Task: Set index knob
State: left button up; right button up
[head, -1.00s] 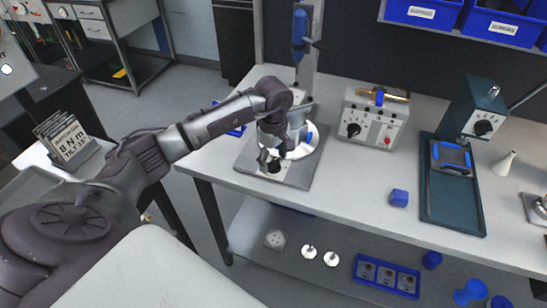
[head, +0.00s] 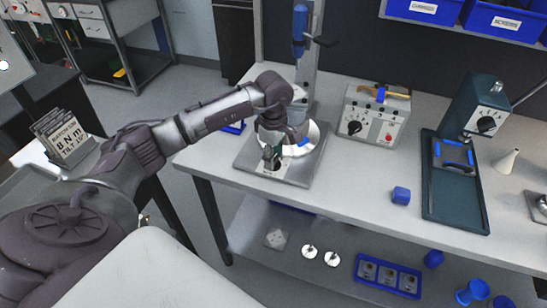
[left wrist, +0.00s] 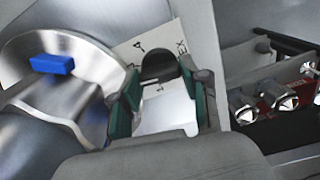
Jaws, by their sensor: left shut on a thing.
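The index knob (left wrist: 160,68) is dark and round and sits on a pale lettered plate (left wrist: 148,46). In the head view the plate (head: 293,170) is at the front of the grey fixture base on the bench. My left gripper (head: 272,158) reaches down over the knob. In the left wrist view its green-padded fingers (left wrist: 163,100) stand on either side of the knob, shut on it. The fingers hide part of the knob, and its pointer setting cannot be read. My right gripper is not in view.
A round metal fixture with a blue block (left wrist: 52,64) stands right beside the gripper. A blue-handled press column (head: 301,45) rises behind. A control box (head: 376,118), a blue cube (head: 401,195) and a dark green machine (head: 455,195) stand to the right. Bench space (head: 345,195) between is clear.

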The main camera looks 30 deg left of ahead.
pick_arm(q)
jog(key=n+b, duration=0.1)
jog(key=n, duration=0.2)
jog(key=shift+f+n, duration=0.15)
jog(key=shift+n, duration=0.25)
jog(key=n+b, duration=0.1)
jog(key=n, duration=0.2)
jog(key=shift+n, duration=0.3)
jog(key=n, duration=0.3)
jog(key=shift+n+b, duration=0.3)
jog(key=shift+b, duration=0.05)
jog(key=shift+n, duration=1.7)
jog(key=o, duration=1.1)
jog(key=shift+o, duration=0.2)
